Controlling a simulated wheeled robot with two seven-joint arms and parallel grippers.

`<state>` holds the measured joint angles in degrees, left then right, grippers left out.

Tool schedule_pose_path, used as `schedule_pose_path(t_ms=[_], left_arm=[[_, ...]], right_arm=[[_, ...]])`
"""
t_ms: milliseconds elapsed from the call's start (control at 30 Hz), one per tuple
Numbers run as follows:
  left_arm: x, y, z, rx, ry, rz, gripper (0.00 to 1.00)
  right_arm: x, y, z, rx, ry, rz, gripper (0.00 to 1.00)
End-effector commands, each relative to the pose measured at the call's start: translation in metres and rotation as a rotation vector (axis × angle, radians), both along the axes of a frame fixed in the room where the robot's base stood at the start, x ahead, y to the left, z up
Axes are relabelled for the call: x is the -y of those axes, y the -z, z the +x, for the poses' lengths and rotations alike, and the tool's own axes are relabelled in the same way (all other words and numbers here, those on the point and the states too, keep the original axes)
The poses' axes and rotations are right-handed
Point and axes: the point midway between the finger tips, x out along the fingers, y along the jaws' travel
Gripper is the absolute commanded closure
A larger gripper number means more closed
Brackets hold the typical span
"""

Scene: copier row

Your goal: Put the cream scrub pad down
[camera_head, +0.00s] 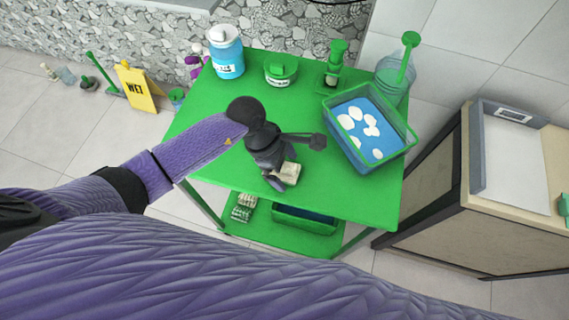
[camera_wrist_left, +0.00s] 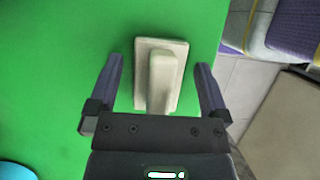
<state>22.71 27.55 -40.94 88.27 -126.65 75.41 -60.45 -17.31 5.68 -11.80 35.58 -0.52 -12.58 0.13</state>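The cream scrub pad (camera_head: 289,173) is at the front middle of the green cart top (camera_head: 232,84), partly covered by my left gripper in the head view. In the left wrist view the pad (camera_wrist_left: 160,75) is a pale rectangular plate with a raised grip along it, and it appears to lie flat on the green surface. My left gripper (camera_wrist_left: 160,62) is open around it, one finger on each side, with green showing between each finger and the pad. The left gripper (camera_head: 281,173) points down in the head view. My right gripper is in neither view.
A tub with blue water and white foam (camera_head: 394,152) stands right of the gripper. A blue bottle (camera_head: 226,52), a green-lidded jar (camera_head: 281,70) and a green dispenser (camera_head: 334,68) line the back. A yellow sign (camera_head: 137,88) stands left; a cabinet (camera_head: 440,205) stands right.

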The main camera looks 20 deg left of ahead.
Motion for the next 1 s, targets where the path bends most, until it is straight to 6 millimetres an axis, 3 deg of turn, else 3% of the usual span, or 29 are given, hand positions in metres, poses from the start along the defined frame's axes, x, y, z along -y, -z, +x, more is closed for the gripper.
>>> schedule_pose_path(t_ms=[233, 500, 633, 767, 1000], left_arm=[[-0.003, -0.01, 0.001, 0.002, 0.0, 0.001, 0.0], [-0.032, -0.079, 0.002, 0.007, 0.0, 0.002, 0.0], [-0.042, -0.102, 0.002, 0.003, 0.0, 0.002, 0.0], [-0.046, -0.112, 0.002, 0.001, 0.001, 0.001, 0.0], [-0.046, -0.112, 0.002, 0.0, 0.0, 0.0, 0.0]], right_arm=[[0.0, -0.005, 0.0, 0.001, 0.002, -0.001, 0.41], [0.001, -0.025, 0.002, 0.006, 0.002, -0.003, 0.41], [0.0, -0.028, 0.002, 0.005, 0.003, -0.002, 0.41], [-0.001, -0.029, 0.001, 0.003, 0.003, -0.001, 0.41], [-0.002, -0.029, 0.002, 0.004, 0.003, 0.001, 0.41]])
